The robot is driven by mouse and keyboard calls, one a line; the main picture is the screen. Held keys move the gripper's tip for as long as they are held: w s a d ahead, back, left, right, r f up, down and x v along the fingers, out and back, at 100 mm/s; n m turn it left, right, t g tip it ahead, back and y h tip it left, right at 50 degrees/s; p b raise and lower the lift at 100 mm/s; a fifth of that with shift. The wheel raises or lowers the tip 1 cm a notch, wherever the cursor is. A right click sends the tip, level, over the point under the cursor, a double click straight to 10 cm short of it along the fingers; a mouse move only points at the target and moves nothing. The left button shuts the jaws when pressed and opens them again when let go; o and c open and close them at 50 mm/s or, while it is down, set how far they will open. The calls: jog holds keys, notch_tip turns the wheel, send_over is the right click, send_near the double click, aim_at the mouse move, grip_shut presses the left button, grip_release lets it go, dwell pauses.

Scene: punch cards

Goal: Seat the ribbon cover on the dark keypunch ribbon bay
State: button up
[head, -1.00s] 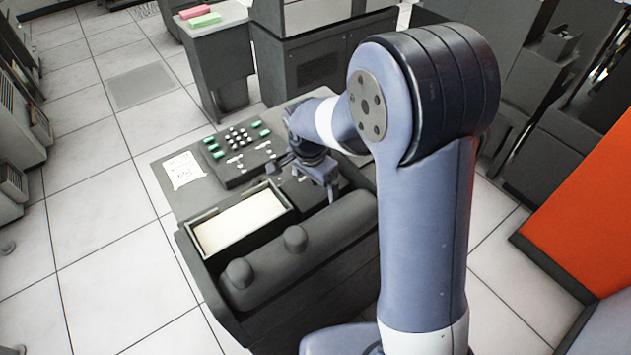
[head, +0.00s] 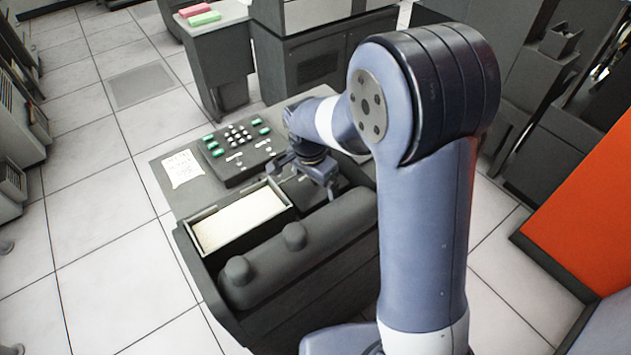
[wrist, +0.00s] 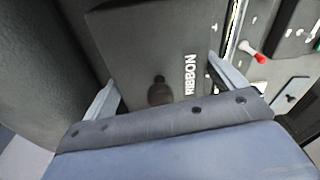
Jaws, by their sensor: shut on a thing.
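The ribbon cover (wrist: 150,50) is a dark flat plate with white RIBBON lettering and a dark round knob. In the wrist view it lies between the two pale fingers of my gripper (wrist: 165,88), which is shut on its opposite sides. In the head view my gripper (head: 325,184) is low over the dark keypunch (head: 180,198), right of the card tray and below the key panel. The ribbon bay is hidden under the cover and gripper. I cannot tell whether the cover touches the bay or sits level in it.
A card tray (head: 192,236) with pale cards stands left of my gripper. A long rounded dark housing with two knobs (head: 294,236) runs along the front. A key panel (head: 238,150) with green keys lies behind. In the wrist view, a red-tipped lever (wrist: 250,50) is right of the cover.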

jog(key=shift+f, duration=0.15)
dwell(0.3)
jog(key=o, duration=0.7)
jog(key=shift+o, duration=0.2)
jog(key=shift+r+p, duration=2.95)
jog(key=shift+r, duration=1.65)
jog(key=shift+f, duration=0.2)
jog(key=shift+f+b, duration=2.55)
jog(key=shift+f, duration=0.95)
